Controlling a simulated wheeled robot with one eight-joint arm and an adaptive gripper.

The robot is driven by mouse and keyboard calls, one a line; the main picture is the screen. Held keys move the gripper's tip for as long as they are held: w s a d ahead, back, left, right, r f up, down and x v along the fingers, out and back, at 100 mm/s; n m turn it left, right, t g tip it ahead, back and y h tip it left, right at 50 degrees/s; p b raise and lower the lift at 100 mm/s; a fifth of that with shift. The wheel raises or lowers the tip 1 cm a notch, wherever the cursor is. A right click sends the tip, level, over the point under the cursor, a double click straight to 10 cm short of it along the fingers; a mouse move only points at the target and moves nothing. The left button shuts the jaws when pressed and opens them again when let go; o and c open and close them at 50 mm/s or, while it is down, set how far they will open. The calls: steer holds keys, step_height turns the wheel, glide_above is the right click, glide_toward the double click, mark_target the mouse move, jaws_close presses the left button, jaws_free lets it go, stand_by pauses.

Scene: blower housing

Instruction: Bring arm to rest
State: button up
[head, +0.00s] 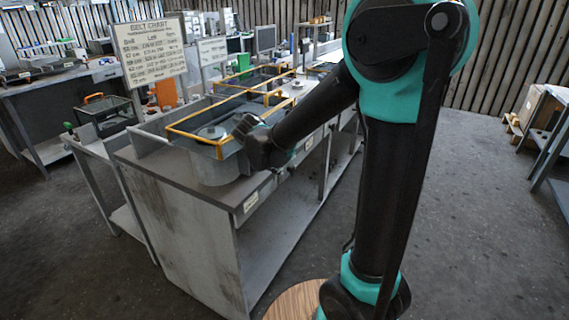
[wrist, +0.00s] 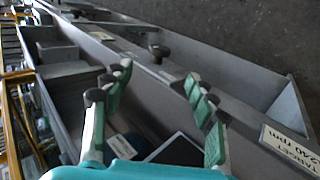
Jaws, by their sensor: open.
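My arm reaches from the right side of the head view over the workbench (head: 150,180). My gripper (head: 256,143) is at its end, dark and small there, beside the grey round housing (head: 213,165) with the yellow frame (head: 190,134). In the wrist view my gripper (wrist: 158,88) has its green-padded fingers spread apart, with nothing held between them. Beyond and below the fingers lies a grey bench edge. Whether the fingers touch anything cannot be told.
A target label (wrist: 288,148) is on the bench edge at right in the wrist view. A belt chart sign (head: 150,50) stands behind the bench. Open floor (head: 480,240) lies to the right.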

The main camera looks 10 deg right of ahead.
steer(key=shift+s, duration=0.1)
steer(key=s+d+f+m+g+y, duration=0.1)
steer(key=s+d+f+m, duration=0.2)
steer(key=s, duration=0.4)
steer(key=s+d+f+m+g+y, duration=0.1)
steer(key=s+d+f+m+y, duration=0.1)
steer(key=s, duration=0.6)
steer(key=s+d+f+m+y, duration=0.2)
steer(key=s+d+f+m, duration=0.3)
steer(key=s, duration=0.3)
steer(key=shift+f+m+g, duration=0.25)
steer(key=shift+m+g, duration=0.15)
steer(key=shift+c, duration=0.2)
